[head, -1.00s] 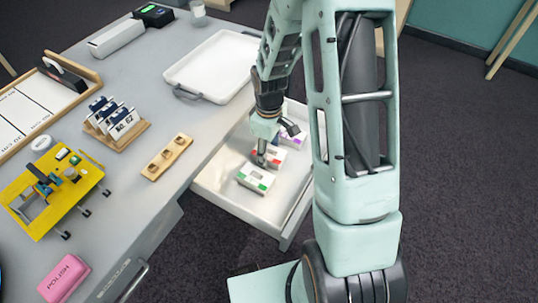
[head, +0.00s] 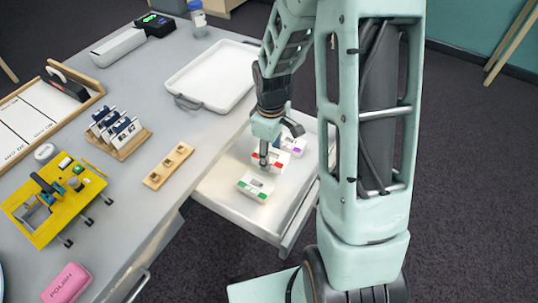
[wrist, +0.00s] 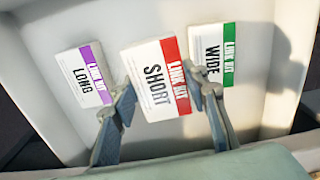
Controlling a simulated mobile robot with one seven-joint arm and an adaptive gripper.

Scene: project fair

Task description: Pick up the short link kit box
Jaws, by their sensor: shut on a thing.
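The short link kit box, white with a red band, shows between my fingers in the wrist view (wrist: 160,78). It is partly hidden by my gripper in the head view (head: 283,161). My gripper (wrist: 165,98) is shut on its sides. The box looks larger than its neighbours in the wrist view; I cannot tell whether it is clear of the drawer floor. The long link kit box, purple band (wrist: 84,77), lies to its left in the wrist view. The wide link kit box, green band (wrist: 214,62), lies close to its right; it also shows in the head view (head: 255,187).
The boxes are in an open white drawer (head: 225,205) beside the grey table (head: 130,185). A white tray (head: 215,72), a wooden block with holes (head: 168,166), a yellow fixture (head: 62,200) and a pink polish block (head: 67,284) are on the table.

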